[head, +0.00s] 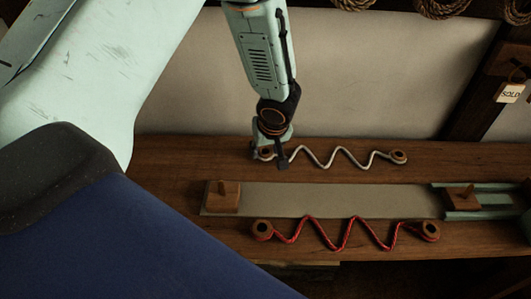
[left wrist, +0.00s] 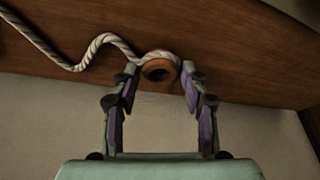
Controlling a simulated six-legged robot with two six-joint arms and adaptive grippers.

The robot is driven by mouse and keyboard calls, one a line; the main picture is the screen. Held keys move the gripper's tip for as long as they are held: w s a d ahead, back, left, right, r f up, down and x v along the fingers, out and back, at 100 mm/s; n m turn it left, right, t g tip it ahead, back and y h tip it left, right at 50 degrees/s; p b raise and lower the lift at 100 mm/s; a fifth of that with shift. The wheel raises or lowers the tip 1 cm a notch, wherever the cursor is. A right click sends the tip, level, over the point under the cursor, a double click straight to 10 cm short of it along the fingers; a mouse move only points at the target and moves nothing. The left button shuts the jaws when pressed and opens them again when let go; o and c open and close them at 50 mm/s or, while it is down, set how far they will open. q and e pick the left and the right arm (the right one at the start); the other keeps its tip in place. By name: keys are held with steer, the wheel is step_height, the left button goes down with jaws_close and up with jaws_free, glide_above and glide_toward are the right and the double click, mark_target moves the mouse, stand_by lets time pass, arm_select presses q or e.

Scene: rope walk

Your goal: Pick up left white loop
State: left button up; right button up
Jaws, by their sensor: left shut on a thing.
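A white zigzag rope (head: 340,158) lies along the back of the wooden bench, with a loop around a brown ring at each end. My left gripper (head: 272,158) comes down from above onto its left loop (head: 263,153) and partly hides it. In the left wrist view the white rope (left wrist: 108,40) runs off to the left, and the brown ring with its loop (left wrist: 158,70) sits between the fingertips of my left gripper (left wrist: 158,80). The fingers are shut on the loop. My right gripper is not in view.
A red zigzag rope (head: 345,235) with brown end rings lies at the bench's front. Between the ropes is a grey strip (head: 320,200) with a wooden peg block (head: 222,197) at left and a second peg block (head: 463,197) at right. A "SOLD" tag (head: 510,93) hangs at right.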

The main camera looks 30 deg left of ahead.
arm_select(q)
step_height(320, 180, up, 10)
steer(key=p, duration=0.2)
stand_by(0.4)
